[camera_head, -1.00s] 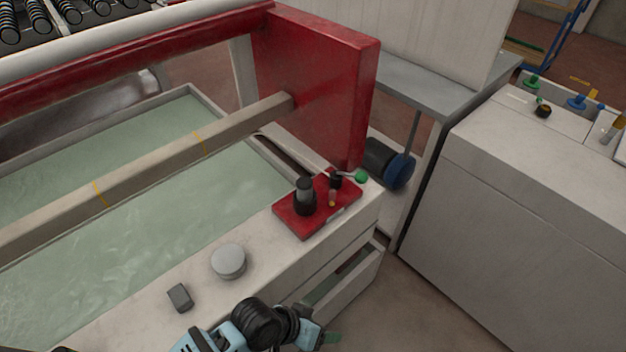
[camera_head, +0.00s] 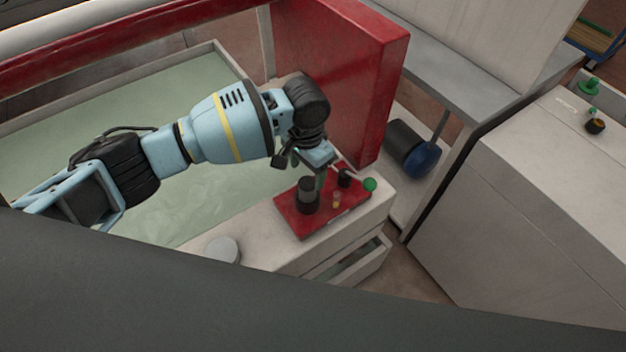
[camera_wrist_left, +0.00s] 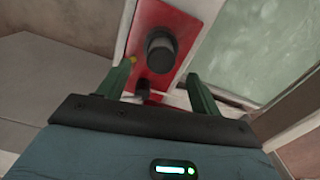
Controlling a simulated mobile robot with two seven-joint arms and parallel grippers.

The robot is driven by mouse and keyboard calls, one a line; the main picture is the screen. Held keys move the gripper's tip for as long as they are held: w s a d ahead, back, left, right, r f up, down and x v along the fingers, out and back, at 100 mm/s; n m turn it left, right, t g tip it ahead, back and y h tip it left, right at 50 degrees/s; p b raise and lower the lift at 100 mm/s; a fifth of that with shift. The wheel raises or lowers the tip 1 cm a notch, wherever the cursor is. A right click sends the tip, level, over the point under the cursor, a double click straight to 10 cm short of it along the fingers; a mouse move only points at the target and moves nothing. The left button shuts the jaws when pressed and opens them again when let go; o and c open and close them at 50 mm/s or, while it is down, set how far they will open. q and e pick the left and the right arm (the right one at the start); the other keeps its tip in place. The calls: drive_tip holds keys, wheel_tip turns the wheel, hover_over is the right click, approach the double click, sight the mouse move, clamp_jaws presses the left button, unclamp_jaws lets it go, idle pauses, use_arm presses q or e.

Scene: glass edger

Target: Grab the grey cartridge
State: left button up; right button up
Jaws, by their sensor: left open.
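The grey cartridge (camera_head: 308,192), a dark grey upright cylinder with a black lower part, stands on the red tray (camera_head: 322,219) at the corner of the pale ledge. It also shows in the left wrist view (camera_wrist_left: 160,47), seen from above. My left gripper (camera_head: 308,168) is open and empty, just behind and above the cartridge. In the left wrist view its two green fingers (camera_wrist_left: 157,75) are spread apart, with the cartridge beyond and between their tips. I cannot tell how much height separates them. My right gripper is not in view.
A small black cylinder (camera_head: 344,178), a yellow-topped piece (camera_head: 337,199) and a green ball (camera_head: 370,185) are close beside the cartridge. A red upright panel (camera_head: 345,80) rises behind the tray. A grey disc (camera_head: 223,250) lies on the ledge. An open drawer (camera_head: 350,262) is below.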

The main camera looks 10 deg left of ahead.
sight(307, 182)
use_arm(q)
drive_tip(key=shift+w+a, duration=0.1)
drive_tip(key=shift+s, duration=0.2)
drive_tip(key=shift+s+f, duration=0.15)
drive_tip(key=shift+s, duration=0.05)
drive_tip(key=shift+f, duration=0.85)
drive_tip(key=shift+w+f, duration=0.15)
drive_tip(key=shift+f, duration=0.1)
drive_tip(key=f, duration=0.3)
drive_tip(key=f+b, duration=0.1)
drive_tip(key=shift+w+f, duration=0.25)
drive_tip(key=shift+f, duration=0.3)
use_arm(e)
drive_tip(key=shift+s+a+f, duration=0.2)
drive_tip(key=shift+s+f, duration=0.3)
use_arm(q)
drive_tip(key=shift+c, duration=0.4)
